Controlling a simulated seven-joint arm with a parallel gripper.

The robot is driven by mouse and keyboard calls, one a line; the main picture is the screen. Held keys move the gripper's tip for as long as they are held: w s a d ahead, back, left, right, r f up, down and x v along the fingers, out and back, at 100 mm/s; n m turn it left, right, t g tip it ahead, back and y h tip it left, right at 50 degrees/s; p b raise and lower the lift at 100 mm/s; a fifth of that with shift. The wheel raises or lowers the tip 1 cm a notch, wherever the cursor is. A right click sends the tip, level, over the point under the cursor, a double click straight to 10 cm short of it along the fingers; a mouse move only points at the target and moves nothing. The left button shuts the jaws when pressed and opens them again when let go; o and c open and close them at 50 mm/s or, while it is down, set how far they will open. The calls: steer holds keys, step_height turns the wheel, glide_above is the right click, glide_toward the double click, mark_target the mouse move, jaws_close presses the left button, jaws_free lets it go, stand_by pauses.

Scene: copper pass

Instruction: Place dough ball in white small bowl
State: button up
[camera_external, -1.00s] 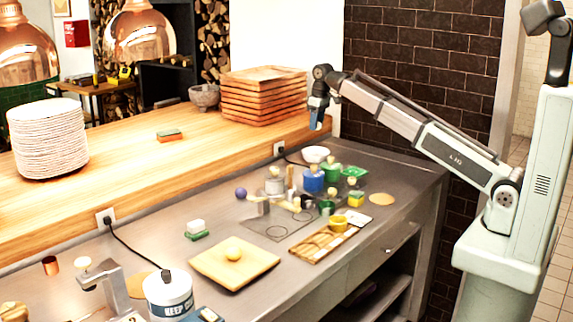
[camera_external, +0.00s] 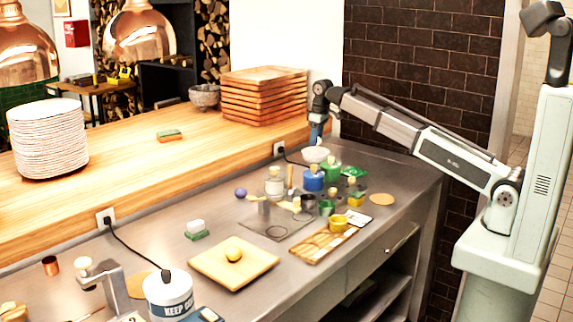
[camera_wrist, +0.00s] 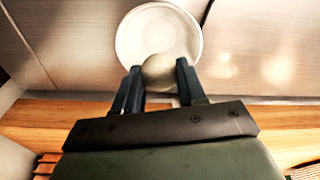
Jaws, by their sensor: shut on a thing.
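My gripper (camera_wrist: 158,80) is shut on a pale dough ball (camera_wrist: 163,70) in the wrist view. The white small bowl (camera_wrist: 132,32) lies beyond the fingertips there, and the ball overlaps its interior in the picture. In the external view my gripper (camera_external: 316,140) points down right above the white small bowl (camera_external: 315,155), near the back wall of the counter. The held ball cannot be made out in that view. The gap between ball and bowl is hard to judge.
Blue (camera_external: 312,180) and green jars stand close in front of the bowl. A raised wooden ledge (camera_external: 225,140) with stacked wooden trays (camera_external: 262,97) is beside the gripper. Another round ball (camera_external: 234,254) sits on a yellow board (camera_external: 205,262).

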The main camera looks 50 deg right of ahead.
mark_target(316, 148)
steer(key=shift+f, duration=2.4)
steer(key=o, duration=1.1)
